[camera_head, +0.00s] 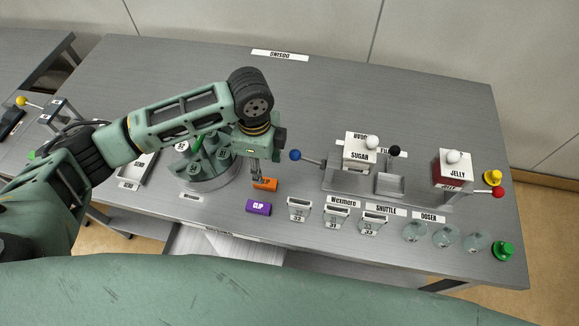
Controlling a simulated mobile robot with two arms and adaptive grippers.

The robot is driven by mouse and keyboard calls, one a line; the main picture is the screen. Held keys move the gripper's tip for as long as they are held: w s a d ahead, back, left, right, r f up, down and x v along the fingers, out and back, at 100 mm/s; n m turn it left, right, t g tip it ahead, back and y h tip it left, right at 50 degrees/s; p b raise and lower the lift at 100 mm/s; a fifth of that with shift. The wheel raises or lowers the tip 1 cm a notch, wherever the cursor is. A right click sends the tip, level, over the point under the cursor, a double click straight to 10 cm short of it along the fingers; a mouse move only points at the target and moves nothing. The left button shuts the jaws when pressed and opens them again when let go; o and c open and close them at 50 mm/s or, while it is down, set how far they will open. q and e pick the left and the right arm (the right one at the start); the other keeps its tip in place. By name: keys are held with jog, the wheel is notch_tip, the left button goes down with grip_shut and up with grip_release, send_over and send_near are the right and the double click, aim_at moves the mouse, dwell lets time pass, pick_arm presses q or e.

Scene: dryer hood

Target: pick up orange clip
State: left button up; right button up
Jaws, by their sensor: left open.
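The orange clip (266,185) lies on the grey table near its front edge, its left part covered by my left gripper in the head view. My left gripper (257,176) points down from above with its fingers over the clip's left side. The fingers look open, and whether they touch the clip I cannot tell. A purple clip (258,207) lies just in front of the orange one. My right gripper is not in view.
Several small labelled containers (299,209) stand right of the clips, with clear cups (414,231) beyond. A round grey base (205,176) with green pieces stands close left. A dispenser with a blue knob (295,155) stands to the right.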

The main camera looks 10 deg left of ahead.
aim_at(266, 183)
pick_arm(q)
jog(key=f, duration=0.1)
jog(key=f+p, duration=0.1)
jog(key=f, duration=0.1)
jog(key=shift+s+a+f, duration=0.35)
jog(key=shift+s+a, duration=0.05)
jog(key=f, duration=0.2)
jog(key=shift+w+d+f+p, duration=0.25)
jog(key=shift+w+f+p, duration=0.05)
jog(key=shift+p, duration=0.1)
jog(key=shift+f, duration=0.5)
jog(key=c, duration=0.7)
jog(key=shift+c, duration=1)
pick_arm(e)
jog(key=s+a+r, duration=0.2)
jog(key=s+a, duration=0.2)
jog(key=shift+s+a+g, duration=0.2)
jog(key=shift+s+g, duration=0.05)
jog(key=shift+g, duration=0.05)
